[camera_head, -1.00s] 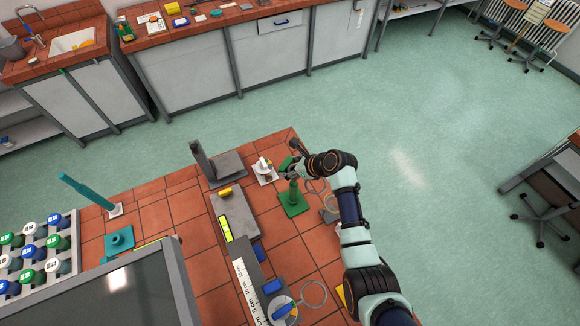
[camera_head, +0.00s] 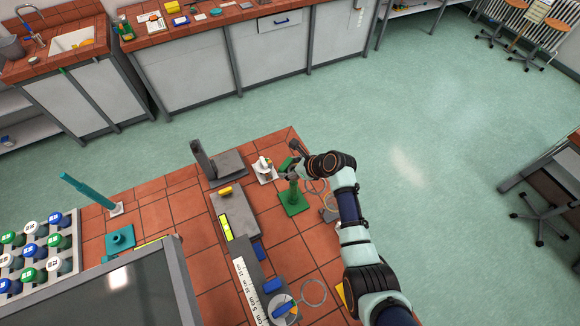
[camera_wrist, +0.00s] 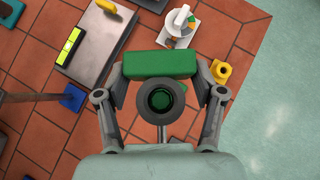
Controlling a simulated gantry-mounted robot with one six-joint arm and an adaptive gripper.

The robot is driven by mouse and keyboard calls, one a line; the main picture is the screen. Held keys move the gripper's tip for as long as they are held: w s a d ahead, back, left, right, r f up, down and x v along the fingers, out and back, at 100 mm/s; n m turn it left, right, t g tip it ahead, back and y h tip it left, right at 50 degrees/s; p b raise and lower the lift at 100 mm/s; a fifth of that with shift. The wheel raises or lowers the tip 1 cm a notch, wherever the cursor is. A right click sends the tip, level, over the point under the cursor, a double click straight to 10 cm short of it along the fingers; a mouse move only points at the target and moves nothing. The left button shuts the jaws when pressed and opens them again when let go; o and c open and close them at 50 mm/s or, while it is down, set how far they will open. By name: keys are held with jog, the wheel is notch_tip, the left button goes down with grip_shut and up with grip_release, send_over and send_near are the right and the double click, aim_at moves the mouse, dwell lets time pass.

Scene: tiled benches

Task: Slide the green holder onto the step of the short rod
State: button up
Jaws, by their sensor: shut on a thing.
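My gripper (camera_wrist: 160,76) is shut on the green holder (camera_wrist: 160,63), a green block with a dark grey ring on its near side. Green shows inside the ring in the wrist view. In the head view, my gripper (camera_head: 291,172) is just above or at the top of the short green rod (camera_head: 294,192), which stands upright on a square green base (camera_head: 295,208). The holder also shows there as a small green patch (camera_head: 287,162). My gripper partly hides the rod's top, so I cannot tell whether the ring is around the rod or only above it.
A white device (camera_head: 264,168) stands close to the left of the rod. A grey stand (camera_head: 218,165) and a grey plate with a level (camera_head: 226,228) lie further left. A yellow piece (camera_wrist: 222,71) is right of the holder.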

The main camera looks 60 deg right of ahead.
jog(key=shift+f+b, duration=0.4)
jog(key=shift+f, duration=0.65)
jog(key=shift+f, duration=0.25)
dwell(0.6)
jog(key=shift+f+b, duration=0.45)
jog(key=shift+f, duration=0.7)
jog(key=shift+f, duration=0.45)
dwell(0.9)
jog(key=o, duration=1.4)
jog(key=v, duration=1.2)
jog(key=shift+f, duration=0.1)
